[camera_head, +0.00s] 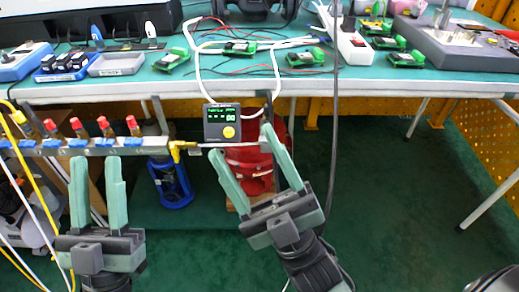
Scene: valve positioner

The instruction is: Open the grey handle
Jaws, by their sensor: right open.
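A thin light-grey bar (240,144), which looks like the grey handle, runs level to the right from a yellow fitting (178,149) at the end of a grey manifold (120,147). My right gripper (243,141) is open, with its fingertips around the bar in the picture, one towards each end. I cannot tell whether they touch it. A dark box with a green display and yellow knob (229,131) sits just above the bar. My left gripper (96,160) is open and empty, upright in front of the manifold.
Red-topped valves (104,126) line the manifold. The green bench (260,80) above holds circuit boards, cables and a power strip (352,45). A red object (250,165) and a blue-framed item (172,185) stand below. The green floor (400,210) at right is mostly clear.

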